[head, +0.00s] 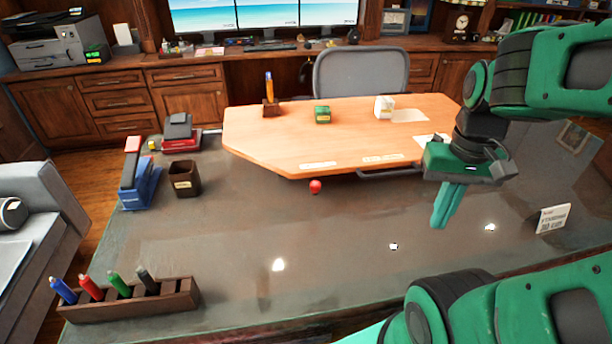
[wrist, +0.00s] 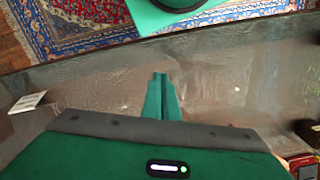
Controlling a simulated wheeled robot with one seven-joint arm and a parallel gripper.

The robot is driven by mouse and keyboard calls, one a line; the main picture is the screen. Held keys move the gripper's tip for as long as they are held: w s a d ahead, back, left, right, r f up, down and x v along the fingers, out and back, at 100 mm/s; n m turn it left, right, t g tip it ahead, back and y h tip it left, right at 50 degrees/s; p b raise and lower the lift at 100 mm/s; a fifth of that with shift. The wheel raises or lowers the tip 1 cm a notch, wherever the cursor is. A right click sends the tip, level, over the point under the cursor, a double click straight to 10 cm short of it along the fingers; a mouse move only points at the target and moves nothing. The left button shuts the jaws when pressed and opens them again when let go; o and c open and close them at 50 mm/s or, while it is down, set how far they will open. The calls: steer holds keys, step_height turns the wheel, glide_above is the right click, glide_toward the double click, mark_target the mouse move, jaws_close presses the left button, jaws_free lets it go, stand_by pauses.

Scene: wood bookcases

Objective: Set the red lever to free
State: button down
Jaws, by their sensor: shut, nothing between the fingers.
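A small round red knob (head: 315,186), which looks like the end of the red lever, shows just below the front edge of the orange wooden desktop (head: 270,148). Its stem is not visible. Two pale labels lie along that edge, one label (head: 318,165) just above the knob and another label (head: 382,158) to its right; their text is too small to read. My gripper (head: 440,224) is shut and empty, pointing down over the grey surface, to the right of the knob and apart from it. Its green fingers (wrist: 161,76) are together in the wrist view. The knob is not identifiable there.
A dark handle (head: 390,173) sits under the desktop's front edge. A white sign (head: 552,219) stands at right. A brown cup (head: 184,178), blue stapler (head: 140,188) and marker rack (head: 130,308) stand at left. The grey surface (head: 330,240) between is mostly clear.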

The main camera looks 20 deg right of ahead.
steer(key=w+a+n+t+y, duration=0.1)
steer(key=w+a+n, duration=0.4)
steer(key=w, duration=0.5)
steer(key=w+a+r+n+t+y, duration=0.1)
steer(key=w+a+n, duration=0.45)
steer(key=w, duration=0.45)
steer(key=w+a+n+y, duration=0.1)
steer(key=w+a+n, duration=0.45)
steer(key=w, duration=0.45)
glide_above(312, 179)
steer(key=s+a, duration=0.3)
steer(key=a, duration=0.1)
step_height(312, 179, down, 10)
steer(key=shift+s+d+r+n, duration=0.2)
steer(key=shift+s+d+n, duration=0.1)
steer(key=shift+s+d, duration=0.25)
steer(key=shift+w, duration=0.1)
steer(key=shift+a, duration=0.1)
